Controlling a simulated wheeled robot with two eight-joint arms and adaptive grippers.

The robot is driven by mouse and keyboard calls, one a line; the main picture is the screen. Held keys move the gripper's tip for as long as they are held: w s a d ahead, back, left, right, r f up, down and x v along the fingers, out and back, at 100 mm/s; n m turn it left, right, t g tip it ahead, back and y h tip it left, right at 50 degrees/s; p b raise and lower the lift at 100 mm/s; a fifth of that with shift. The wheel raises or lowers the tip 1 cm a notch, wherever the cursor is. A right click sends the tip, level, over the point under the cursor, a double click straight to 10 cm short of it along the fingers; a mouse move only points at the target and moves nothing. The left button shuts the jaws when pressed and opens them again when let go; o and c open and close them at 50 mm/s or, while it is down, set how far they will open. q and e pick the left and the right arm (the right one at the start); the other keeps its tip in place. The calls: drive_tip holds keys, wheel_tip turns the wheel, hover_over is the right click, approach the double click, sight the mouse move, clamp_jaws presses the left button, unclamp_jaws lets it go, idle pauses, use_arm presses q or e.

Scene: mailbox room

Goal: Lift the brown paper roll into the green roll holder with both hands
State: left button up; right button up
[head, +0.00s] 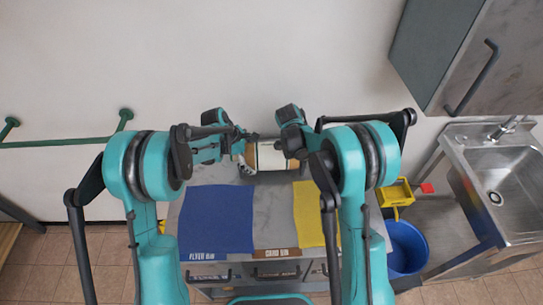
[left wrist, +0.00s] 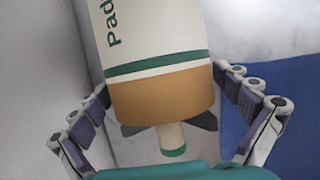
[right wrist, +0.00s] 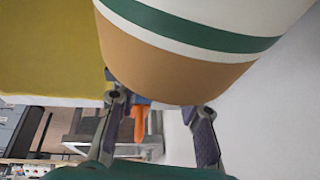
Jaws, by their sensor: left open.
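The paper roll (head: 270,158) shows small between my grippers in the head view, by the wall at the back of the counter. In the left wrist view the roll (left wrist: 155,50) is cream with green lettering, a green stripe, a brown end band and a protruding core. My left gripper (left wrist: 165,85) is open, its fingers on either side of that end. In the right wrist view the roll (right wrist: 185,65) is very close, and my right gripper's fingers (right wrist: 160,110) are apart below its brown band. A green wall rail (head: 65,142) is at left; I cannot tell whether it is the holder.
A blue mat (head: 217,220) and a yellow mat (head: 308,215) lie on the grey counter. A steel sink (head: 497,180), blue bucket (head: 406,248) and yellow wringer (head: 396,192) stand at right. A grey cabinet (head: 430,55) hangs above right.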

use_arm(q)
drive_tip(key=shift+d+f, duration=0.15)
drive_tip(key=shift+f, duration=0.15)
use_arm(e)
drive_tip(key=shift+d+f, duration=0.15)
drive_tip(key=shift+f, duration=0.15)
use_arm(q)
drive_tip(key=c, duration=0.7)
use_arm(e)
drive_tip(key=c, duration=0.7)
use_arm(q)
drive_tip(key=c, duration=1)
use_arm(e)
clamp_jaws()
